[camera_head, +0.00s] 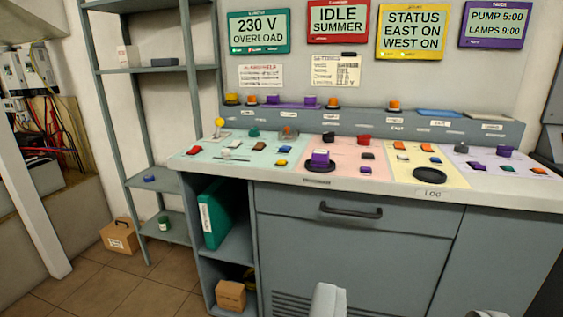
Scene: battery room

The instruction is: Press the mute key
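A desk console (350,178) carries several small coloured keys on four mats: teal, pink, yellow and lilac. Key labels are too small to read, so I cannot tell which one is the mute key. My gripper (408,309) shows at the bottom edge as two pale parts wide apart, empty, well below and in front of the keys.
Four wall displays hang above: a teal one (259,32) reading 230 V OVERLOAD, then red, yellow and purple ones. A raised ledge (360,122) backs the desk. The cabinet front (350,240) has a protruding handle (351,210). A grey shelf rack (150,180) stands left.

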